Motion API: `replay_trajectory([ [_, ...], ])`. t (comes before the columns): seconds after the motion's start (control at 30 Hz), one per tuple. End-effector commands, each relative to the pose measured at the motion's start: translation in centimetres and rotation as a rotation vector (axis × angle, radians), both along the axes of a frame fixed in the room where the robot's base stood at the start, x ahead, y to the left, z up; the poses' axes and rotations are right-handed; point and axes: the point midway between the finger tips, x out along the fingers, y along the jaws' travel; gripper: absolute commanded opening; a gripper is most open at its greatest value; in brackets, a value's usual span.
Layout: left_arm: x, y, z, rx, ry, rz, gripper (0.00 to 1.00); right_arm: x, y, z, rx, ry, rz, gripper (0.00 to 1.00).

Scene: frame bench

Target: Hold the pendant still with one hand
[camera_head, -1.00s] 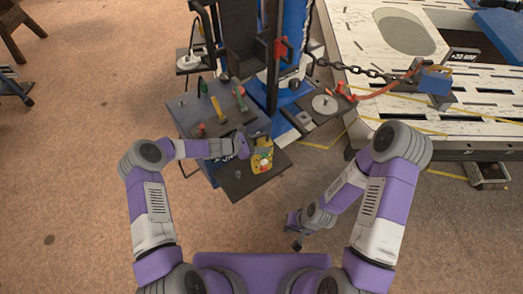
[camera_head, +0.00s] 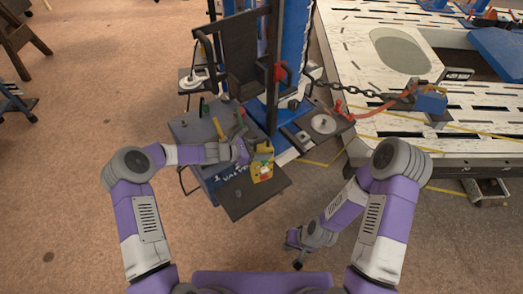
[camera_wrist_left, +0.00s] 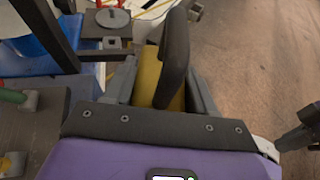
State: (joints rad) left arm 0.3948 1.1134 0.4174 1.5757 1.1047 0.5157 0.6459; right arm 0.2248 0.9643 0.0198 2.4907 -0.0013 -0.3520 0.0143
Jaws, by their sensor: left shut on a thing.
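The pendant (camera_head: 262,168) is a small yellow box with red and green marks on its face. It stands upright at the inner edge of a dark shelf in the middle of the head view. My left gripper (camera_head: 246,153) is at its upper left side and shut on it. In the left wrist view the pendant's yellow body (camera_wrist_left: 148,78), with a dark bar in front, sits between my left fingers. My right gripper (camera_head: 297,250) hangs low over the floor, away from the pendant. Its fingers are too small to read.
The dark shelf (camera_head: 252,196) juts toward me beside a tool-strewn bench top (camera_head: 190,126). A blue post (camera_head: 292,55) rises behind. A chain (camera_head: 345,88) and red hose (camera_head: 378,113) run right to a pale slotted table (camera_head: 470,100). Open brown floor (camera_head: 80,200) lies left.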

Motion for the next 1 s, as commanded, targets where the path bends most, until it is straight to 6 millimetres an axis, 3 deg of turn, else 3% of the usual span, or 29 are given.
replay_trajectory([
  [0.17,0.0,-0.1,-0.2,-0.002,-0.002,0.000,0.00,0.0,0.0,-0.3,0.000,0.000,0.000,0.00],
  [1.0,0.1,0.0,-5.1,-0.002,-0.003,-0.001,0.00,0.0,0.0,-3.9,0.000,0.000,0.000,0.00],
])
